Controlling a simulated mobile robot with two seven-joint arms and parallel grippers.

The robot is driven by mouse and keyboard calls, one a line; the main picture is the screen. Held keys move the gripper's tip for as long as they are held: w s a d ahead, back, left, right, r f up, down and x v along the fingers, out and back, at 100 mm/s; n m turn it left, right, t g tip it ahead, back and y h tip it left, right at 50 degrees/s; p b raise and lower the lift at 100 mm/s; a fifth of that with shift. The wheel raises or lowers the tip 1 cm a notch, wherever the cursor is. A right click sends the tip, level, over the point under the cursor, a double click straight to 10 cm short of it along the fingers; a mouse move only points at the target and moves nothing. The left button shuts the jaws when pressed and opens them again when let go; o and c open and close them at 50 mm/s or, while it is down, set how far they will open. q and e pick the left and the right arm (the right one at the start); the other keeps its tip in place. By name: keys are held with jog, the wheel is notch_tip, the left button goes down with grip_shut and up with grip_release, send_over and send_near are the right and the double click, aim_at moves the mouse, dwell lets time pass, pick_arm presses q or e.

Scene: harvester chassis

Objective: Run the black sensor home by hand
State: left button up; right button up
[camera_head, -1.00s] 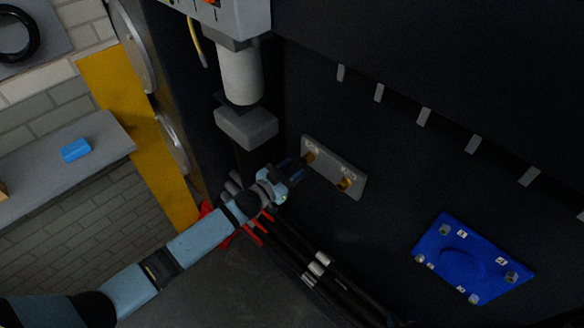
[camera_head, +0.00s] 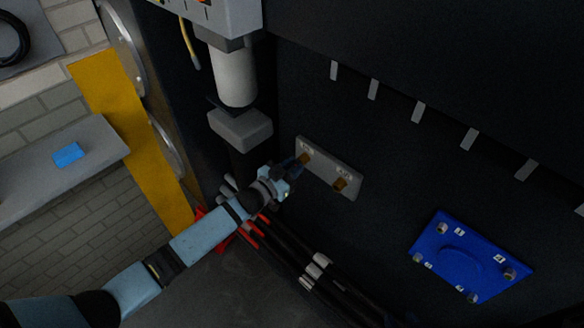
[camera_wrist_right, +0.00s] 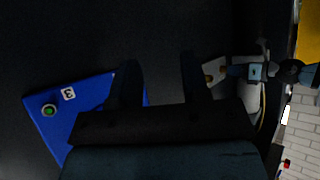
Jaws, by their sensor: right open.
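A grey plate (camera_head: 327,170) on the dark wall carries two brass fittings, an upper left one (camera_head: 305,158) and a lower right one (camera_head: 341,184). My left gripper (camera_head: 297,167) is at the upper left fitting; its dark fingers blend with the dark wall. I cannot make out a black sensor there, nor whether the fingers hold anything. The left arm also shows in the right wrist view (camera_wrist_right: 257,72), by the grey plate (camera_wrist_right: 214,72). My right gripper (camera_wrist_right: 162,85) is open, with nothing visible between its fingers; it is out of the head view.
A blue cover plate (camera_head: 470,257) with corner bolts is on the wall at lower right; it also shows in the right wrist view (camera_wrist_right: 75,115). Dark hoses (camera_head: 300,260) run below the left arm. A white cylinder (camera_head: 234,78) hangs above. A blue block (camera_head: 68,154) lies on a grey shelf.

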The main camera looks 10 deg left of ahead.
pick_arm(q)
grip_shut()
pick_arm(e)
jog(key=shift+r, duration=0.1)
pick_arm(q)
jog(key=m+b, duration=0.1)
jog(key=m, duration=0.3)
jog(key=shift+f, duration=0.2)
jog(key=shift+o, duration=2)
grip_release()
jog(key=shift+r, duration=0.25)
jog(key=shift+o, duration=1.3)
jog(key=shift+w, duration=0.1)
pick_arm(e)
jog(key=shift+n, duration=0.3)
jog(key=shift+a, duration=0.1)
